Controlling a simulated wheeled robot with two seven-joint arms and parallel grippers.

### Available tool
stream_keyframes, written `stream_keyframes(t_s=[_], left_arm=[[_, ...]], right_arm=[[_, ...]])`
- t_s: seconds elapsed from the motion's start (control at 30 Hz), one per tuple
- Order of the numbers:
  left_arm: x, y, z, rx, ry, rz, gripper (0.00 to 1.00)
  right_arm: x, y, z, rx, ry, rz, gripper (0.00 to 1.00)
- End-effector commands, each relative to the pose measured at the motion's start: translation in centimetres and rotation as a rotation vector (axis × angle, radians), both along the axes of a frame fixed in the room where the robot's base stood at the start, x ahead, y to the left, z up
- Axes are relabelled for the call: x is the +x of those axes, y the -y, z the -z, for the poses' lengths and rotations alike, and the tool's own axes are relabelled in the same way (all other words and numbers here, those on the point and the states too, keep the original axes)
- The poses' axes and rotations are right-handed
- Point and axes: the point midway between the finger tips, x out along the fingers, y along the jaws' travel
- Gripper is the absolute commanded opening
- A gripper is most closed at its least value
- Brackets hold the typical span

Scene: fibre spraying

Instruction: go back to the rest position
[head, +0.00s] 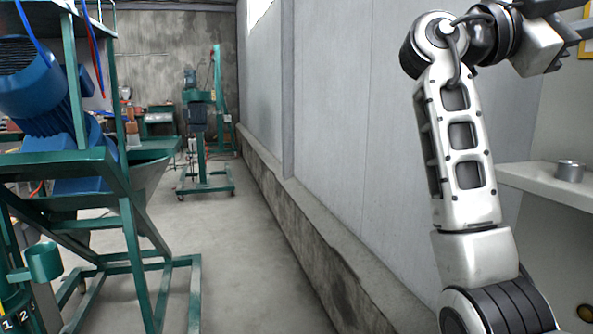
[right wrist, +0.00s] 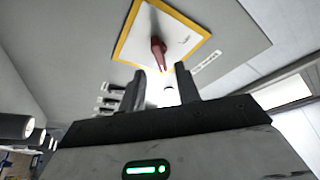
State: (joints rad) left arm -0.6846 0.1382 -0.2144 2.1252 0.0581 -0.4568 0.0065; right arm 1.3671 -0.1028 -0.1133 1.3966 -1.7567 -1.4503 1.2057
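My right arm (head: 462,150) is raised at the right of the head view, bent at the top, with its gripper reaching toward the top right edge and partly cut off. In the right wrist view my right gripper (right wrist: 161,78) has its two dark fingers apart with nothing held between them. Beyond the fingertips is a white panel with a yellow border (right wrist: 130,45) and a red-brown handle (right wrist: 158,52) on it. The handle appears apart from the fingers. My left gripper is not in view.
A green frame with blue motors (head: 40,90) stands at the left. A green wheeled stand (head: 203,180) is farther back. A grey wall (head: 350,110) with a low ledge runs along the right. A shelf (head: 535,180) holds a metal cup (head: 569,171). The middle floor (head: 235,260) is clear.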

Motion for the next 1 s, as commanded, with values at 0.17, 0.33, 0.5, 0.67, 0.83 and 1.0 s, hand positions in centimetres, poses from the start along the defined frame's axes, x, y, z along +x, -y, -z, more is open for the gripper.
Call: stream_keyframes(t_s=[0.17,0.33,0.5,0.67,0.83,1.0], left_arm=[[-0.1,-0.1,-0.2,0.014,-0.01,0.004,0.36],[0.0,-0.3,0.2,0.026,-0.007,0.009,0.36],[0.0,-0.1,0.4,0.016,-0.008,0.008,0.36],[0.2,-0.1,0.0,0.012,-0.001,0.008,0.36],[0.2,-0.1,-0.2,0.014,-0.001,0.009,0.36],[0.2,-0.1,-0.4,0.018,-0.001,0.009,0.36]], right_arm=[[-0.1,3.7,-1.2,0.002,0.0,0.003,0.33],[-0.1,5.4,-1.2,-0.023,-0.075,-0.002,0.33],[-0.1,5.4,-1.2,-0.075,-0.26,-0.003,0.33],[-0.2,5.3,-1.3,-0.121,-0.417,-0.003,0.33],[-0.2,5.4,-1.4,-0.158,-0.547,-0.001,0.33],[-0.2,5.3,-1.4,-0.179,-0.619,-0.002,0.33]])
